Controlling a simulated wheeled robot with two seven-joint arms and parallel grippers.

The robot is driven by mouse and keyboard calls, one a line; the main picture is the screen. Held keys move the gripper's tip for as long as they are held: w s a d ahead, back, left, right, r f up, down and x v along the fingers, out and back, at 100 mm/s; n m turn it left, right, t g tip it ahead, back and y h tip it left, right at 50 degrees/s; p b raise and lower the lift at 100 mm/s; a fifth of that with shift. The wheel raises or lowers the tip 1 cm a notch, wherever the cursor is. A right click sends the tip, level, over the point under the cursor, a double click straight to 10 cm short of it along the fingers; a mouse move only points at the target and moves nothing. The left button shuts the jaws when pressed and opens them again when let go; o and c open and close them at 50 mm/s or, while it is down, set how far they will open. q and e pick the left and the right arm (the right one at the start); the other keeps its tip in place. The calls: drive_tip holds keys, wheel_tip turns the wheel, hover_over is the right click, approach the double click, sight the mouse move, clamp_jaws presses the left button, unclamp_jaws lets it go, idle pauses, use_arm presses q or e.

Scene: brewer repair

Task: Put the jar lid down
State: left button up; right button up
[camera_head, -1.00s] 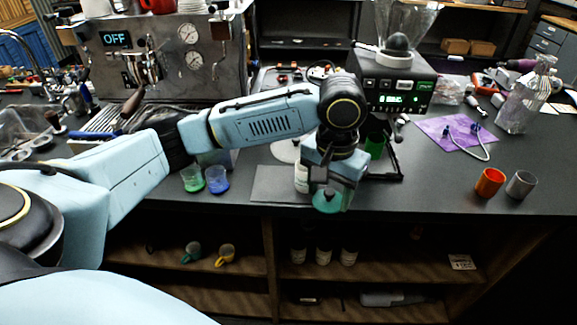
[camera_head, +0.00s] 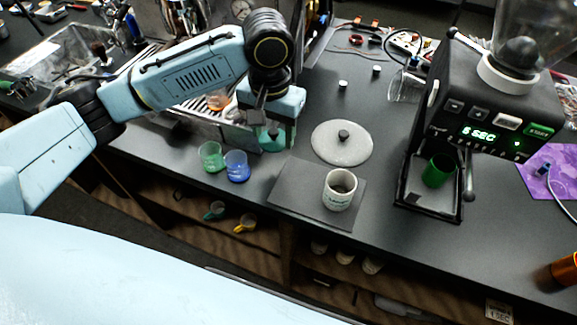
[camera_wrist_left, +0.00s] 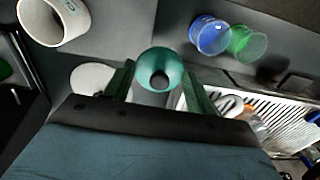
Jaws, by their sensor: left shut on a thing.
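My left gripper (camera_head: 268,122) points down over the counter and is shut on a teal round piece, which I take to be the jar lid (camera_head: 272,142). In the left wrist view the lid (camera_wrist_left: 160,68) has a dark round centre and sits between the two green fingers (camera_wrist_left: 160,85). It is low over the counter, behind and to the right of the blue cup (camera_head: 237,166). I cannot tell whether it touches the counter. My right gripper is not in view.
A green cup (camera_head: 211,156) stands beside the blue one. A white mug (camera_head: 340,189) stands on a grey mat (camera_head: 290,190). A pale disc with a dark knob (camera_head: 342,150) lies behind it. The grinder (camera_head: 490,125) is right; the espresso drip tray (camera_head: 195,128) is left.

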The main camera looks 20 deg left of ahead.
use_arm(q)
drive_tip(key=s+d+r+m+p, duration=0.2)
drive_tip(key=d+p, duration=0.4)
drive_tip(key=p, duration=0.1)
hover_over(299, 185)
wheel_tip(299, 185, down, 7)
drive_tip(key=shift+r, duration=0.1)
drive_tip(key=shift+w+f, duration=0.1)
drive_tip(key=shift+f, duration=2.05)
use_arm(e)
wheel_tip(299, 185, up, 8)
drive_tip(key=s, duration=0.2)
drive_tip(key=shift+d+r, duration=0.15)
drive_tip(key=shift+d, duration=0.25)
use_arm(q)
drive_tip(key=shift+f, duration=0.1)
drive_tip(key=o, duration=0.6)
drive_tip(key=shift+o, duration=0.5)
